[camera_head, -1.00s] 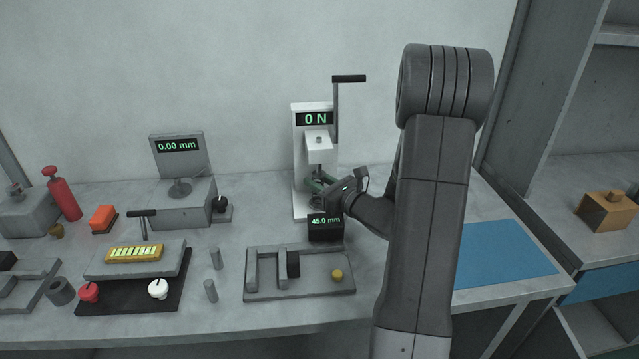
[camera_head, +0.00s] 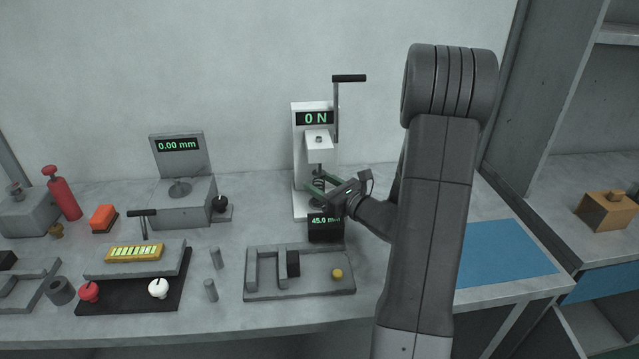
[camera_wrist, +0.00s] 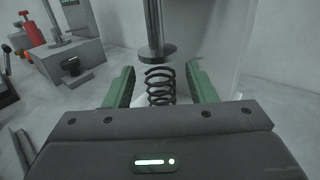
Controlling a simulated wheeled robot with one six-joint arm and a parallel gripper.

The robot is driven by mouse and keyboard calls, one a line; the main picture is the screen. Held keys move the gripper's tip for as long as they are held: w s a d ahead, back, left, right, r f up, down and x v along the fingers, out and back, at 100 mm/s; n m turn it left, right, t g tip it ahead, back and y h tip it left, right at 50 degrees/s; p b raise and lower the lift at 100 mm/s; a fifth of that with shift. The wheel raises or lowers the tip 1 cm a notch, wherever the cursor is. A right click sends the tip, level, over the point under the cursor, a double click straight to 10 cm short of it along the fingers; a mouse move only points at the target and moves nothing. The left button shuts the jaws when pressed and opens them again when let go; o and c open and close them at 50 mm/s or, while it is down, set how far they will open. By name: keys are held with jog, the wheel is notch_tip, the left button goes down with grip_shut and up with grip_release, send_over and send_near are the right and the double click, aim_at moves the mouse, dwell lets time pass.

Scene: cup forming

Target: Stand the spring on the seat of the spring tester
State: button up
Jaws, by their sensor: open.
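The spring tester (camera_head: 300,150) is a white column with a "0 N" display and a crank handle, at the back middle in the head view. The dark coil spring (camera_wrist: 160,86) stands upright below the tester's round plunger (camera_wrist: 157,52) in the wrist view. A small gap shows between the spring's top and the plunger. My gripper (camera_head: 318,184) is open, and its green fingers (camera_wrist: 160,88) are on either side of the spring, apart from it. The seat under the spring is mostly hidden by my gripper. The spring also shows small between the fingers in the head view (camera_head: 319,182).
A "45.0 mm" display block (camera_head: 325,228) stands just in front of the tester. A grey fixture tray (camera_head: 310,285) with a yellow button lies nearer. A blue mat (camera_head: 505,255) lies clear at the right.

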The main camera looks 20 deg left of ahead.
jog(key=v, duration=1.1)
jog(key=shift+d, duration=0.1)
